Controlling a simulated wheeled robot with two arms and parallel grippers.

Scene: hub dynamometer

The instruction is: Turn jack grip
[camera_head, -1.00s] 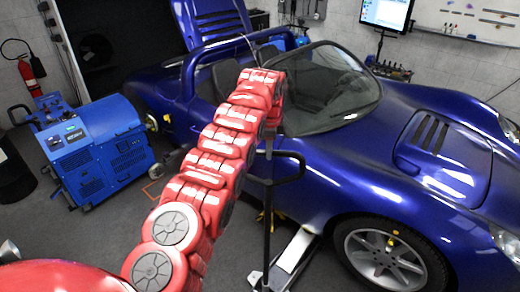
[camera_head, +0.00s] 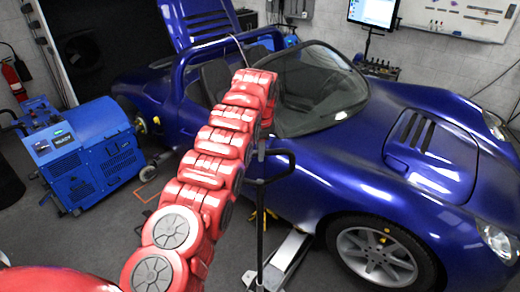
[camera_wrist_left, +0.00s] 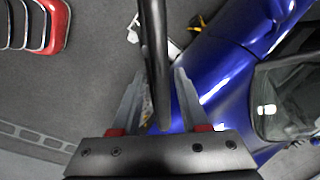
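The jack grip (camera_head: 283,153) is the black loop-shaped handle on top of the jack's upright pole (camera_head: 260,222), beside the blue car. My left arm reaches over from the left and bends down at its end. My left gripper (camera_head: 262,146) is at the near side of the grip, mostly hidden by the arm. In the left wrist view, my left gripper (camera_wrist_left: 157,100) has its two fingers apart, with a black bar of the jack grip (camera_wrist_left: 154,45) running between them. Gaps show beside the bar. My right gripper is out of view.
The blue car (camera_head: 350,185) stands close behind the grip. The low jack body (camera_head: 287,255) lies on the floor by its front wheel (camera_head: 375,255). A blue dynamometer unit (camera_head: 85,155) stands at the left.

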